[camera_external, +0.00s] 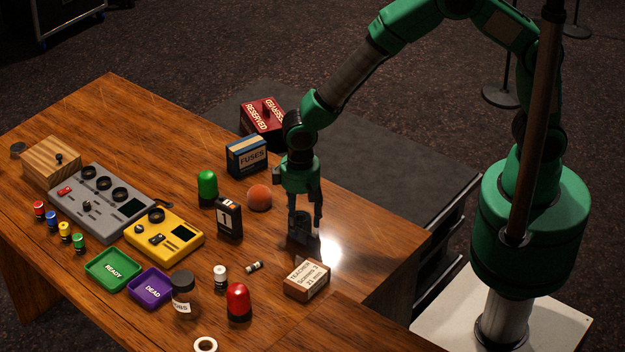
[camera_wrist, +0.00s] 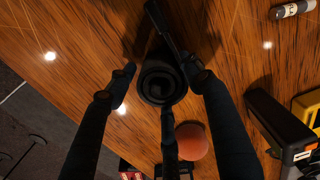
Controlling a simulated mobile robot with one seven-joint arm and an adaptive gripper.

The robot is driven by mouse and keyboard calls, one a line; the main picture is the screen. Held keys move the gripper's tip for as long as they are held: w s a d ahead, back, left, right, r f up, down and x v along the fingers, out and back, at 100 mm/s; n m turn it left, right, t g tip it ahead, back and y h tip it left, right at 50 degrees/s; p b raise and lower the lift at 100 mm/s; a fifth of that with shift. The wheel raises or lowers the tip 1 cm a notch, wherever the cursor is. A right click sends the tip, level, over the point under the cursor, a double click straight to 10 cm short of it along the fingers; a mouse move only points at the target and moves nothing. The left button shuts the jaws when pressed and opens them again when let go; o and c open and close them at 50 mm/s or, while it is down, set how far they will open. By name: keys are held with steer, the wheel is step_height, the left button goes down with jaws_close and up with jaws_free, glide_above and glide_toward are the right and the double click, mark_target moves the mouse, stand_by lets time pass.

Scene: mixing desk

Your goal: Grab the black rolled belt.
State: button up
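The black rolled belt (camera_wrist: 160,84) shows in the wrist view as a dark coil with a loose strap end running up from it.
Left of my gripper are an orange ball (camera_external: 259,197) and a black box marked 1 (camera_external: 229,220). A labelled brown box (camera_external: 307,279) stands in front. A blue fuses box (camera_external: 246,156) and a red reserved box (camera_external: 263,121) stand behind. The desk is clear to the right.

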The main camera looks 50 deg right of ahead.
mark_target(301, 218)
steer(key=c, duration=0.5)
steer(key=shift+r, duration=0.45)
step_height(301, 218, up, 3)
steer(key=shift+r+p, duration=0.1)
steer(key=shift+p, duration=0.65)
steer(key=s+d, duration=0.3)
steer(key=s, duration=0.1)
steer(key=s+d+p, duration=0.1)
steer(key=s+d, duration=0.2)
steer(key=d, duration=0.1)
steer(key=s+d+r+p, duration=0.1)
steer(key=s+d, duration=0.3)
steer(key=shift+s, duration=0.35)
